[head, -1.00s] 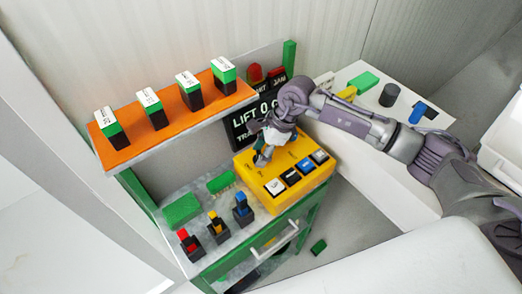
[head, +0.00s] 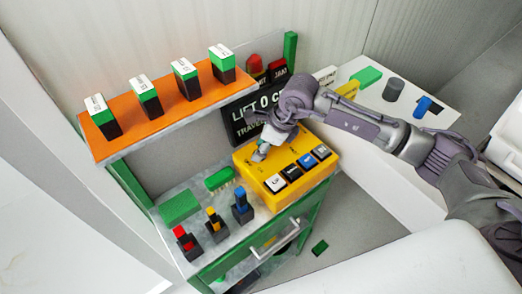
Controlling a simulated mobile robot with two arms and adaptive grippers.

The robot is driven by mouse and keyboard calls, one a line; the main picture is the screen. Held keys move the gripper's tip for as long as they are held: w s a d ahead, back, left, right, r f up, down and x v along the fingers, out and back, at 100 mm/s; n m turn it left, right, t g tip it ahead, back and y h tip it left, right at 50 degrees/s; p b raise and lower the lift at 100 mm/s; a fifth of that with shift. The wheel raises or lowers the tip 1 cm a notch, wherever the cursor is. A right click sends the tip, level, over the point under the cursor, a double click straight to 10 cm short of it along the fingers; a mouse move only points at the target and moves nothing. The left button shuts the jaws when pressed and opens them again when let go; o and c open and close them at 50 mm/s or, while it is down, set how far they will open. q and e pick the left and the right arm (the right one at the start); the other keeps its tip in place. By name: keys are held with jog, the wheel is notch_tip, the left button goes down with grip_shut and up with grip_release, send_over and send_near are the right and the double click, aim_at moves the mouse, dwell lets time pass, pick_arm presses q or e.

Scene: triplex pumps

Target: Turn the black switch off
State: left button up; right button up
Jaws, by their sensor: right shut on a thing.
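The yellow control box (head: 318,180) stands on the right end of the bench. My right gripper (head: 259,156) reaches down to the box's top, behind the white and black buttons. It is shut on a small part there, which the fingers mostly hide. I cannot tell whether that part is the black switch, or its position. My left gripper is out of view.
An orange shelf (head: 150,124) with several green-and-black blocks overhangs the bench at the left. A black sign (head: 240,120) stands behind the box. Red, yellow and blue connectors (head: 214,225) line the bench front. A white side table (head: 440,118) is at the right.

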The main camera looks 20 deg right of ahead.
jog(key=m+t+h+b, duration=0.1)
jog(key=m+b, duration=0.2)
jog(key=m, duration=0.1)
jog(key=shift+f+b, duration=0.15)
jog(key=shift+b, duration=0.2)
jog(key=shift+a+r+m+t+h+b, duration=0.1)
jog(key=shift+m+t+h+b, duration=0.2)
jog(key=shift+m+b, duration=0.5)
jog(key=shift+r+m+t+h+b, duration=0.15)
jog(key=shift+m+h+b, duration=0.3)
jog(key=shift+m, duration=0.55)
jog(key=o, duration=0.9)
jog(key=shift+s, duration=0.1)
jog(key=shift+c, duration=0.2)
jog(key=v, duration=0.7)
jog(key=shift+r, duration=0.2)
jog(key=shift+s, duration=0.1)
